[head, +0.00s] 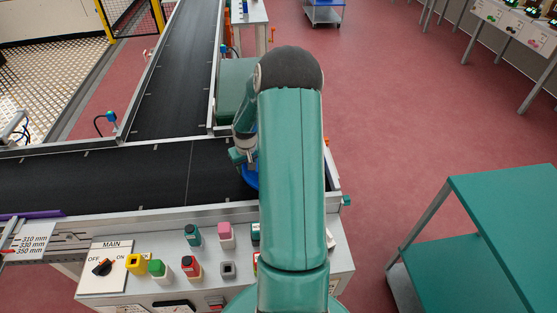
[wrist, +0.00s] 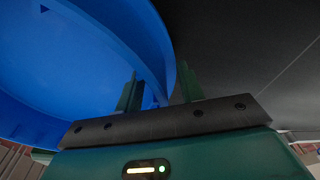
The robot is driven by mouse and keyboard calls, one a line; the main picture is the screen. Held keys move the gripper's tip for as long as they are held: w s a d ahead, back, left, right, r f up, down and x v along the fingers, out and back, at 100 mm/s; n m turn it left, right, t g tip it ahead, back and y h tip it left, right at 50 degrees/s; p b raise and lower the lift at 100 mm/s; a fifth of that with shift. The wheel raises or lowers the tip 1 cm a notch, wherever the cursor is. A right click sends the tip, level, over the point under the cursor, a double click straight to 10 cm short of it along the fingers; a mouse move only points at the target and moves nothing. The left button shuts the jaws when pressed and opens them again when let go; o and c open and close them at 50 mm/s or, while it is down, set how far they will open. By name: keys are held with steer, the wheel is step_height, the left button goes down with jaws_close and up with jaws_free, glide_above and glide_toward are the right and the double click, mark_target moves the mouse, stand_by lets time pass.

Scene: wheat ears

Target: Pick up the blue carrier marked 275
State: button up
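A blue round carrier (wrist: 75,60) fills the left of the wrist view, seen close up with its curved rim. No number is readable on it. In the head view only a small blue part of it (head: 249,176) shows on the black belt, mostly hidden behind my arm. My gripper (wrist: 159,92) is at the carrier's rim. Its two teal fingers stand apart, one on each side of the rim wall. A gap shows beside the left finger; the right finger looks very close to the rim, and contact cannot be told.
The black conveyor belt (head: 100,181) runs across, joined by a second belt (head: 170,80) from the back. A control panel (head: 180,265) with several buttons lies in front. A green-topped table (head: 505,215) stands at right. Red floor (head: 385,120) is open beyond the belt's end.

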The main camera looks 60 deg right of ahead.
steer(key=shift+c, duration=0.2)
jaws_close()
steer(key=shift+r, duration=0.15)
stand_by(1.0)
